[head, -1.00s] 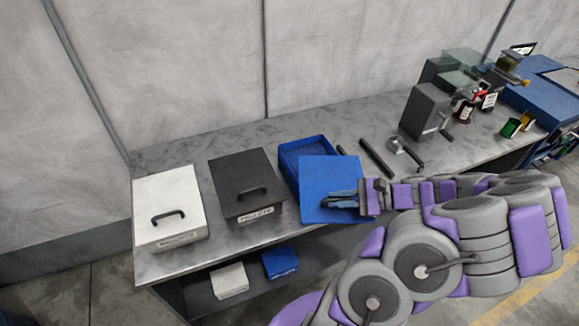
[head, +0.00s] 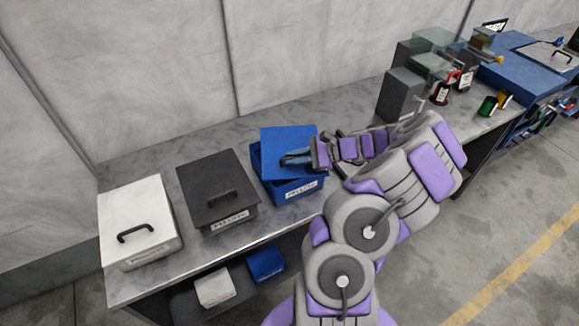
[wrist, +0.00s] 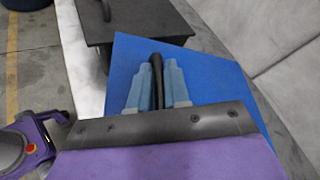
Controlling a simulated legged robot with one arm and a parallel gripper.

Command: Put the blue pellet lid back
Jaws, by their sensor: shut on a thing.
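The blue pellet lid (head: 284,138) is held by its dark handle in my gripper (head: 292,160). The lid is over the blue pellet box (head: 292,190) on the bench. It looks turned and set toward the back of the box, with part of the box's front and left rim showing. I cannot tell whether the lid touches the rim. In the wrist view the gripper's fingers (wrist: 157,88) are shut on the handle (wrist: 157,75), with the blue lid (wrist: 205,78) beneath.
A black lidded box (head: 215,190) and a white lidded box (head: 138,222) stand to the left on the bench (head: 125,285). A grey machine (head: 400,95) and small spools stand to the right. Small white and blue boxes (head: 266,263) sit on the shelf below.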

